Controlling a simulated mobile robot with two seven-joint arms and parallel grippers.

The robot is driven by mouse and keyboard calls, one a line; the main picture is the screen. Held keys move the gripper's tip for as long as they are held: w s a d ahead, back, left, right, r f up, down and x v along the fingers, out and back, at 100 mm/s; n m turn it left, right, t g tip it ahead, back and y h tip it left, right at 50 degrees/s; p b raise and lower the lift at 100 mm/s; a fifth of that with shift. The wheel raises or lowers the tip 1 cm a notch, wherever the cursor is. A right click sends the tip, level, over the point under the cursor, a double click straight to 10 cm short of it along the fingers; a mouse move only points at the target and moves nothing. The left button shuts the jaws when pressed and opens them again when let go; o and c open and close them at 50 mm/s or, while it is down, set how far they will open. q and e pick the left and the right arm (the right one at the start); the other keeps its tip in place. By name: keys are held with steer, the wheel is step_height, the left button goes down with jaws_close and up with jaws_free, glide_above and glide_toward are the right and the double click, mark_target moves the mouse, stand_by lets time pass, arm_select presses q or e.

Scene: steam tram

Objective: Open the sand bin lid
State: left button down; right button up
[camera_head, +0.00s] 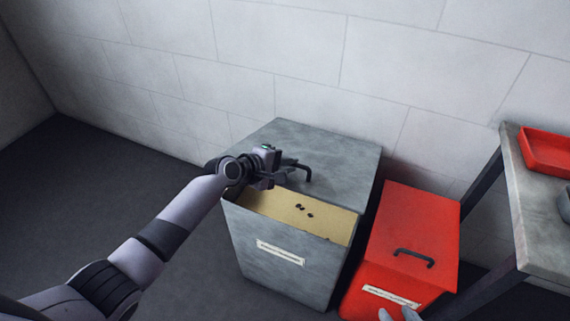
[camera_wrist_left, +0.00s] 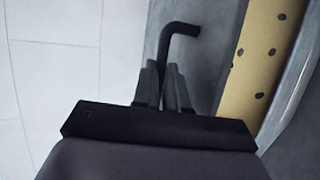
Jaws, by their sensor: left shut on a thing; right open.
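The grey sand bin (camera_head: 275,268) stands against the wall with a pale label on its front. Its grey lid (camera_head: 325,145) leaves a gap along the front, where yellow sand (camera_head: 285,212) with dark specks shows. My left gripper (camera_head: 290,166) is shut on the lid's black bar handle (camera_head: 306,173). In the left wrist view the handle (camera_wrist_left: 182,28) sticks out past the closed fingers (camera_wrist_left: 165,85), with the sand (camera_wrist_left: 262,60) to the right. My right gripper (camera_head: 398,314) shows only its pale, parted fingertips at the bottom edge, in front of the red bin; it is open.
A red bin (camera_head: 415,220) with a closed lid, black handle and label stands close to the right of the grey bin. A grey table (camera_head: 535,225) with a red tray (camera_head: 548,152) is at the right. The floor at left is clear.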

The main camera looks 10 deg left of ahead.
arm_select(q)
steer(key=w+d+r+g+p, duration=0.1)
steer(key=w+r+p, duration=0.3)
steer(key=r, duration=0.5)
steer(key=shift+w+d+r+n+y, duration=0.3)
steer(key=shift+w+d+y, duration=0.15)
steer(key=shift+w, duration=0.5)
steer(key=c, duration=1.2)
jaws_free()
